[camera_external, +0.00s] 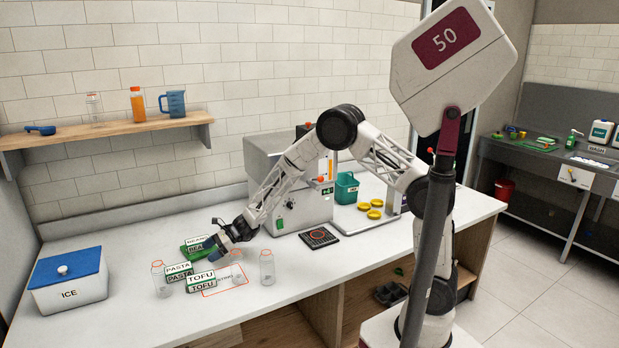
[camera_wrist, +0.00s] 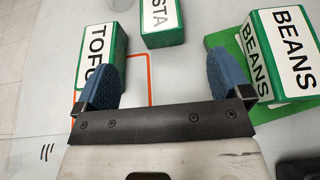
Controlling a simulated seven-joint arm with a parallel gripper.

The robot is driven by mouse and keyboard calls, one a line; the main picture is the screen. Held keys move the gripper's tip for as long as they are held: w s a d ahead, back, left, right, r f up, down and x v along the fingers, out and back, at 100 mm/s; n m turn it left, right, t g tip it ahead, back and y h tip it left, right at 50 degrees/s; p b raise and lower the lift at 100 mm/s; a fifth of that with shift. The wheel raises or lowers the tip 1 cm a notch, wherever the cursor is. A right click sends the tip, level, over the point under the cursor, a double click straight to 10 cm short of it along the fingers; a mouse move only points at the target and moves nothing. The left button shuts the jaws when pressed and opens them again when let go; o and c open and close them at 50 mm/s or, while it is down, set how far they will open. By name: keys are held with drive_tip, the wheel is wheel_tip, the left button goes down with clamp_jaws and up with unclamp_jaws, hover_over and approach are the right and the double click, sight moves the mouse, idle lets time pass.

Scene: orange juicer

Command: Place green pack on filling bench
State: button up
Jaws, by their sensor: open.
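Green packs with white labels lie on the white counter (camera_external: 120,285). The TOFU pack (camera_external: 201,285) is nearest the front, the PASTA pack (camera_external: 178,273) is behind it to the left, and the BEANS pack (camera_external: 192,249) is farther back. My gripper (camera_external: 218,243) is low over the counter beside the BEANS pack. In the wrist view my gripper (camera_wrist: 161,80) has its blue fingers wide apart, with nothing held between them. The TOFU pack (camera_wrist: 100,45) shows by the left finger, the BEANS pack (camera_wrist: 277,50) by the right, and the PASTA pack (camera_wrist: 160,20) ahead. No surface is labelled filling bench.
Clear bottles (camera_external: 160,280) and (camera_external: 267,267) stand near the packs; a red-orange outline (camera_external: 230,291) marks the counter. A blue-lidded ICE box (camera_external: 68,280) is at left. A large machine (camera_external: 300,190) and black grate (camera_external: 318,238) are right. The counter's front left is clear.

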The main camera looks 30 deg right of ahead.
sight(179, 267)
drive_tip(key=shift+s+a+h, duration=0.1)
drive_tip(key=shift+a+h, duration=0.2)
drive_tip(key=shift+a, duration=0.35)
drive_tip(key=a+h, duration=0.1)
drive_tip(key=a, duration=0.1)
drive_tip(key=a+h, duration=0.1)
drive_tip(key=a, duration=0.1)
drive_tip(key=a+r+h, duration=0.1)
drive_tip(key=a, duration=0.2)
drive_tip(key=shift+a+h, duration=0.1)
drive_tip(key=shift+h, duration=0.3)
drive_tip(key=shift+x, duration=1.3)
drive_tip(key=shift+x, duration=2.6)
drive_tip(key=shift+c, duration=0.3)
